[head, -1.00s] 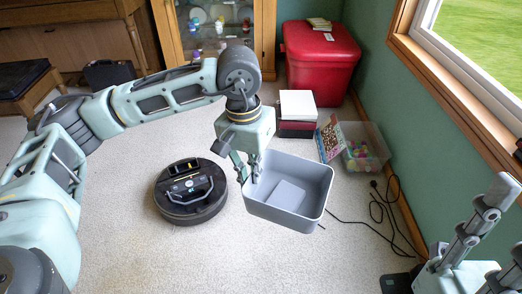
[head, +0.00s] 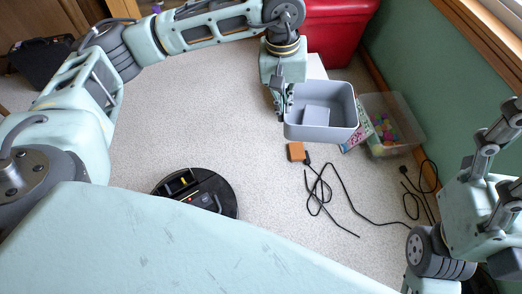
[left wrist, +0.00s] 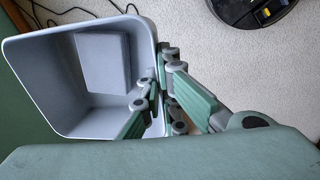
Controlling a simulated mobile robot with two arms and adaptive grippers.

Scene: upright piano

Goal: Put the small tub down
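The small tub (head: 335,130) is a grey, open-topped bin with rounded corners, held in the air in the head view. A pale grey block-like shape (head: 316,115) shows inside it. My left gripper (head: 282,100) is at the tub's left wall. In the left wrist view the fingers (left wrist: 155,95) are closed over the rim of the tub (left wrist: 50,85), one inside and one outside. My right gripper (head: 512,150) is at the right edge of the head view, empty, its fingers apart and pointing up.
A round black robot vacuum (head: 222,190) sits on the carpet, partly hidden by my body. An orange box (head: 297,151) and black cords (head: 330,195) lie below the tub. A clear bin (head: 390,140) of colourful pieces and a red chest (head: 338,35) stand behind. Carpet left of the tub is clear.

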